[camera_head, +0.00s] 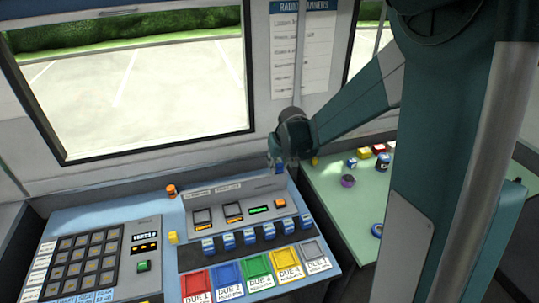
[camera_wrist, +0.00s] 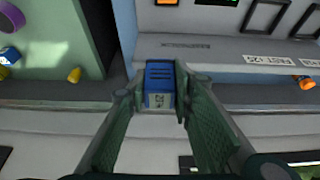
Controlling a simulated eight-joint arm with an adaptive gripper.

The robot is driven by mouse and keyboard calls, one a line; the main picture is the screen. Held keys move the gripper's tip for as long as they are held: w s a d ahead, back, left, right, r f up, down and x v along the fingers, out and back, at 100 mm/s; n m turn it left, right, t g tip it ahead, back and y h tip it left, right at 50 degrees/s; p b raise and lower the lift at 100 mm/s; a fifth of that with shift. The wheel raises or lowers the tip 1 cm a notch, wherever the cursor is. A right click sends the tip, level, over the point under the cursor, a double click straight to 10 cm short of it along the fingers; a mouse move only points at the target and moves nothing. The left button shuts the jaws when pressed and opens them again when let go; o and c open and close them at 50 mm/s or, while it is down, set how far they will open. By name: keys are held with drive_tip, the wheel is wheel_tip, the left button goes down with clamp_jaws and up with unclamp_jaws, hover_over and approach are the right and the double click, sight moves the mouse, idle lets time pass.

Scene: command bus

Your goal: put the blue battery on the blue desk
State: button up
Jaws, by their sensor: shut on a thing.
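The blue battery (camera_wrist: 158,88) is a small blue block with a pale printed label. It sits between the fingers of my gripper (camera_wrist: 157,96), which is shut on it. In the head view the battery (camera_head: 277,168) shows as a small blue patch below my gripper (camera_head: 282,165), at the back edge of the console. The blue desk (camera_head: 128,212) is the light-blue console surface at the lower left. In the wrist view a strip of the blue desk (camera_wrist: 255,78) shows beyond the battery. The battery appears held above the back ledge; its exact height is unclear.
A raised panel (camera_head: 235,205) with several blue blocks and coloured trays stands on the blue desk. A keypad (camera_head: 80,265) is at left. Orange (camera_head: 171,191) and yellow (camera_head: 173,238) pieces stand nearby. The green desk (camera_head: 335,205) at right holds several small objects.

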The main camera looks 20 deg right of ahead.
drive_tip(key=r, duration=0.4)
drive_tip(key=shift+s+a+r, duration=0.1)
drive_tip(key=shift+a+r, duration=0.05)
drive_tip(key=shift+a, duration=0.25)
drive_tip(key=s+a+n+y+b, duration=0.1)
drive_tip(key=s+a, duration=0.6)
drive_tip(key=a, duration=0.6)
drive_tip(key=s+a+n+b, duration=0.15)
drive_tip(key=s+a, duration=0.45)
drive_tip(key=a, duration=0.7)
drive_tip(key=s+a+n+y+b, duration=0.1)
drive_tip(key=s+a+n, duration=0.1)
drive_tip(key=s+a, duration=0.8)
drive_tip(key=a+x, duration=0.1)
drive_tip(key=x, duration=1)
drive_tip(key=shift+s, duration=0.35)
drive_tip(key=shift+f, duration=0.25)
drive_tip(key=shift+f+b, duration=2.05)
drive_tip(key=shift+f, duration=1.15)
drive_tip(key=shift+f+b, duration=0.4)
drive_tip(key=shift+f, duration=0.1)
drive_tip(key=o, duration=1.1)
